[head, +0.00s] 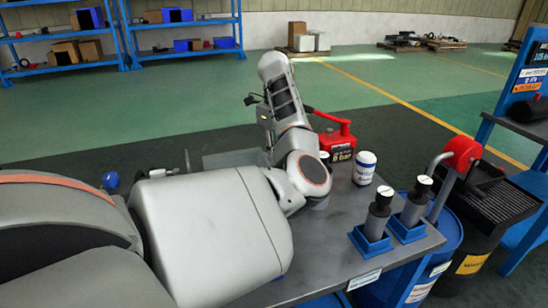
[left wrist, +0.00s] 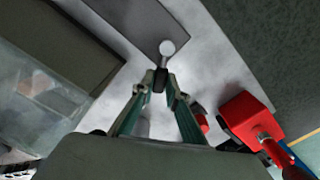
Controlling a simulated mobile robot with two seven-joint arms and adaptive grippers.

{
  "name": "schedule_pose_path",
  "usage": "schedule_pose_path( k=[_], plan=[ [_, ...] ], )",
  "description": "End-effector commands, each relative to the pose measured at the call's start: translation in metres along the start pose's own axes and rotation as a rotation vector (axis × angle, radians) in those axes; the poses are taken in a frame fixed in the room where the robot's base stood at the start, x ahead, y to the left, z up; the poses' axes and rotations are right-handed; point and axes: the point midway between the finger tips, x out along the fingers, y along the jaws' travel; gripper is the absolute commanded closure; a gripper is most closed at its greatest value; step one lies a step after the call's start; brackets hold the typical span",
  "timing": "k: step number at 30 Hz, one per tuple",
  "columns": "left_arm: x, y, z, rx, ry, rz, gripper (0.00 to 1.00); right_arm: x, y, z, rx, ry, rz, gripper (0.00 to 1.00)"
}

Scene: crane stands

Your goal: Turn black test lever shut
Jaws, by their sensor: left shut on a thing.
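In the left wrist view my left gripper (left wrist: 160,84) has its two fingers drawn together on a small black piece (left wrist: 160,76), which looks like the black test lever. A round grey knob (left wrist: 167,47) on a short stem shows just beyond the fingertips. The fingers hide most of the lever, so its angle cannot be told. In the head view my left arm reaches over the bench and hides the lever; the fingers are not clear there. A red test pump (head: 337,143) stands behind the arm; it also shows in the left wrist view (left wrist: 246,115), right of the fingers. My right gripper is not seen.
A white and blue can (head: 364,168) stands on the grey bench (head: 330,240). Two dark cylinders (head: 378,215) (head: 416,202) stand in blue holders near the front right. A clear box (left wrist: 45,95) lies left of the fingers. A blue drum (head: 440,245) stands right of the bench.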

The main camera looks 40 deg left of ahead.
Motion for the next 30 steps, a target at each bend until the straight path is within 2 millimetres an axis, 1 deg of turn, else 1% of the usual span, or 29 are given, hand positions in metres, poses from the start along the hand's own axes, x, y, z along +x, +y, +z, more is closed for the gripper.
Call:
schedule_pose_path(
  k=[1, 6, 10, 15, 21, 30],
  plan=[
    [0.004, -0.002, 0.000, -0.039, 0.000, 0.004, 1.00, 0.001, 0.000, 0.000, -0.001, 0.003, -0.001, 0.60],
    [0.004, -0.009, 0.001, -0.174, -0.001, 0.003, 1.00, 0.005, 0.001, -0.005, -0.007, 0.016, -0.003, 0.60],
    [0.003, -0.012, 0.002, -0.255, 0.000, 0.003, 1.00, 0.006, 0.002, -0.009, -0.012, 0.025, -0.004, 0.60],
    [0.002, -0.016, 0.003, -0.332, 0.000, 0.002, 1.00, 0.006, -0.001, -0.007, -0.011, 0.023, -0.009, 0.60],
    [0.002, -0.018, 0.004, -0.379, 0.000, 0.002, 1.00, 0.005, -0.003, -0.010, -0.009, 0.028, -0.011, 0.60],
    [0.001, -0.018, 0.004, -0.392, 0.000, 0.001, 1.00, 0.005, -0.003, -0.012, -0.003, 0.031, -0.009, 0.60]
  ],
)
